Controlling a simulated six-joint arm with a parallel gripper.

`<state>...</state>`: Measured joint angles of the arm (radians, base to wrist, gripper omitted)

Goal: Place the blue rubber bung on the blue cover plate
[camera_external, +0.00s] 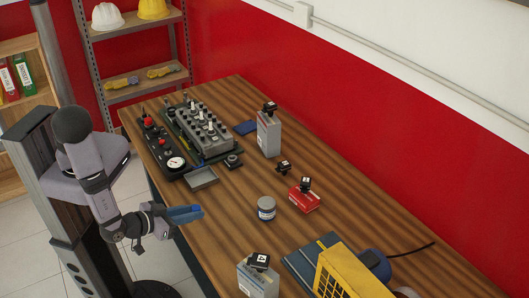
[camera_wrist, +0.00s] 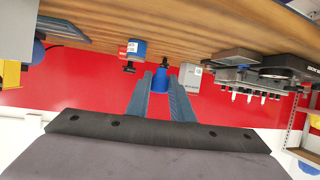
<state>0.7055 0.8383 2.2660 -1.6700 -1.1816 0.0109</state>
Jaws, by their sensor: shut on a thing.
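My gripper (camera_external: 198,212) is at the left, near edge of the bench in the external view, with its fingers pointing right. In the wrist view my gripper (camera_wrist: 160,82) is shut on the blue rubber bung (camera_wrist: 160,79), which sits between the fingertips. In the external view the bung is hard to tell from the bluish fingers. A small flat dark-blue plate (camera_external: 246,127), which looks like the blue cover plate, lies on the bench beyond the grey control block, left of a grey canister. My gripper is well apart from it. I cannot pick out this plate in the wrist view.
A round tin (camera_external: 266,209), a red box (camera_external: 304,197) and a yellow machine (camera_external: 350,272) stand further right.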

